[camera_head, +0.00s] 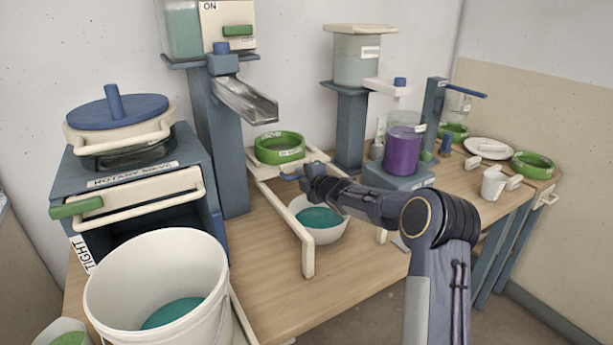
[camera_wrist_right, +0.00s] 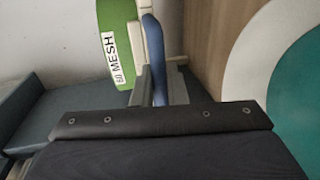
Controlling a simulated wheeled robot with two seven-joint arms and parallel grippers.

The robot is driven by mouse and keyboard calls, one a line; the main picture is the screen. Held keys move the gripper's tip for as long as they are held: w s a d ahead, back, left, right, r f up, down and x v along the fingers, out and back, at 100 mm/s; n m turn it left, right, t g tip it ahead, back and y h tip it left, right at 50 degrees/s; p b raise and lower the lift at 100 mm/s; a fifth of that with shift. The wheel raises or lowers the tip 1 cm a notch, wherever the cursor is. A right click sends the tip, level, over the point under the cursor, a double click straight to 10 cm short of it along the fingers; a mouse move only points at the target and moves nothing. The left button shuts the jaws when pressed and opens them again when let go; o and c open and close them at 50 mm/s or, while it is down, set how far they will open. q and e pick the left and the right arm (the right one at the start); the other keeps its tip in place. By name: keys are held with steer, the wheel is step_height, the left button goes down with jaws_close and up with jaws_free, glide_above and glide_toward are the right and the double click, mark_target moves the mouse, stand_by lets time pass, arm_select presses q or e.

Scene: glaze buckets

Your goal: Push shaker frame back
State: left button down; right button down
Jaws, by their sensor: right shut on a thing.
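The cream shaker frame (camera_head: 272,192) stands on the wooden bench on thin legs, with a green-rimmed sieve (camera_head: 280,148) at its far end. A blue handle (camera_head: 290,177) sits on the frame. My right gripper (camera_head: 299,176) reaches in from the right and is shut on the blue handle. In the right wrist view the blue handle (camera_wrist_right: 153,55) shows between the fingers, beside the cream frame and the green sieve (camera_wrist_right: 113,48) marked "60 MESH". The gripper hides part of the handle. My left gripper is out of view.
A white bowl (camera_head: 320,222) of teal glaze stands under the frame's near part, below my right arm. A metal chute (camera_head: 245,102) overhangs from the left. A big white bucket (camera_head: 160,275) is at front left, a purple container (camera_head: 402,150) to the right.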

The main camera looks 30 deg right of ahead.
steer(key=shift+w, duration=0.65)
steer(key=c, duration=1.6)
jaws_free()
steer(key=shift+o, duration=0.2)
steer(key=shift+s, duration=0.1)
steer(key=b+v, duration=0.1)
steer(key=v, duration=0.6)
steer(key=shift+s, duration=0.35)
steer(key=shift+r, duration=0.1)
